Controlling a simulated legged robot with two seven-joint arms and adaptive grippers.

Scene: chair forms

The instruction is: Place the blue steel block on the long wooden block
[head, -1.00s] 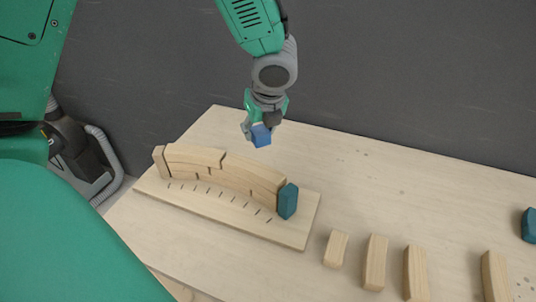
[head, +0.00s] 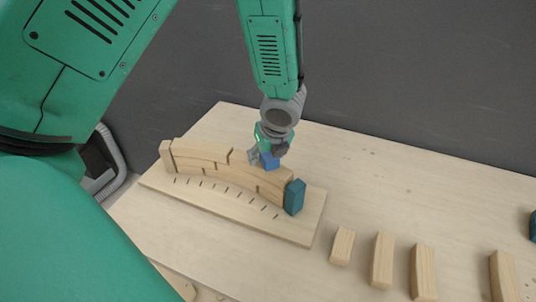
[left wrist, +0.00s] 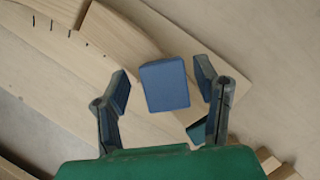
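The blue steel block (head: 270,161) sits on top of the long wooden block (head: 240,174), near its right part; the wrist view shows the blue block (left wrist: 164,85) from above, with the long wooden block (left wrist: 118,45) under it. My left gripper (head: 267,156) is around the blue block from above. In the wrist view, its fingers stand on both sides of the block with narrow gaps, so it looks open. The gripper hides part of the block in the head view. My right gripper is not in view.
A curved wall of wooden blocks (head: 200,152) stands on a marked baseboard (head: 225,205). A teal block (head: 294,197) stands upright at its right end. Several loose wooden blocks (head: 382,260) lie at the front right. Another teal block (head: 532,227) is at the right edge. The table middle is clear.

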